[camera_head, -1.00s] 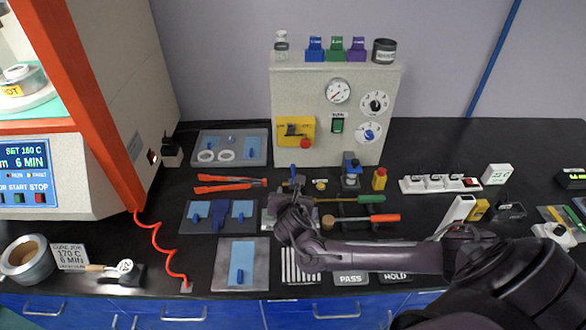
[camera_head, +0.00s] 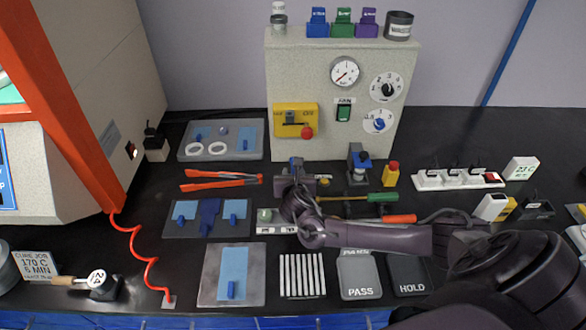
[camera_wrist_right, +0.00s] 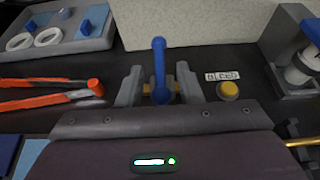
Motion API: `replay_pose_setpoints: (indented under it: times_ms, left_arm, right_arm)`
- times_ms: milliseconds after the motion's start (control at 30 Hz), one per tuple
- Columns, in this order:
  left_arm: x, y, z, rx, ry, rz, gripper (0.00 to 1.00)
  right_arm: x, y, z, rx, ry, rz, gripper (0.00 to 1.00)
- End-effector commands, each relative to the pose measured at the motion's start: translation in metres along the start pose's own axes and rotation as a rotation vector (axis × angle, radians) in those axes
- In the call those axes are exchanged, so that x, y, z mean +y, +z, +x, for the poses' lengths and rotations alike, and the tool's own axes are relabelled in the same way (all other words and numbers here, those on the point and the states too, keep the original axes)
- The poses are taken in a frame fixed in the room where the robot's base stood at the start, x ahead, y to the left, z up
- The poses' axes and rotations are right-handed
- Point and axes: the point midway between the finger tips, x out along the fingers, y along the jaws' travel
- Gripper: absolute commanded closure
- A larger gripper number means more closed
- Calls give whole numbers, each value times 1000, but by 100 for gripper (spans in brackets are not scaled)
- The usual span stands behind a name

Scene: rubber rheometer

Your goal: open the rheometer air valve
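The air valve appears as a blue lever (camera_wrist_right: 159,62) on a brass body (camera_wrist_right: 160,94) in the right wrist view. The lever points up in that picture and ends in a round knob. My right gripper (camera_wrist_right: 159,84) is open, with one grey finger on each side of the valve. Dark gaps show between the fingers and the lever, so it is not gripped. In the head view my right gripper (camera_head: 298,180) is over the bench in front of the grey cabinet, and it hides most of the valve. My left gripper is out of view.
The grey cabinet (camera_head: 290,75) with gauge and knobs stands behind. Orange-handled tongs (camera_head: 220,181) lie left of the gripper; a tray with white rings (camera_head: 185,156) is behind them. A yellow button (camera_wrist_right: 228,90) and a blue-topped device (camera_head: 358,165) stand to the right.

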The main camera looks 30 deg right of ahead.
Motion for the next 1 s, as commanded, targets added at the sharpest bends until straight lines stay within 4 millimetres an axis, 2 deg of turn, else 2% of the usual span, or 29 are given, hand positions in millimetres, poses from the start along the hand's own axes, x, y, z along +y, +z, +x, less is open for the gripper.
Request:
replay_pose_setpoints:
  times_ms: [100,267,633,867,1000]
  left_arm:
    - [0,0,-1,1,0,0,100]
    - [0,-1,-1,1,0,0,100]
    - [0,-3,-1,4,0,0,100]
    - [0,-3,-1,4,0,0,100]
    - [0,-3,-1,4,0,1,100]
  right_arm:
    - [0,1,19,1,-2,2,67]
    - [0,0,35,0,-1,2,67]
    - [0,0,40,1,1,2,67]
    - [0,0,40,1,1,2,97]
    - [0,0,40,1,1,2,100]
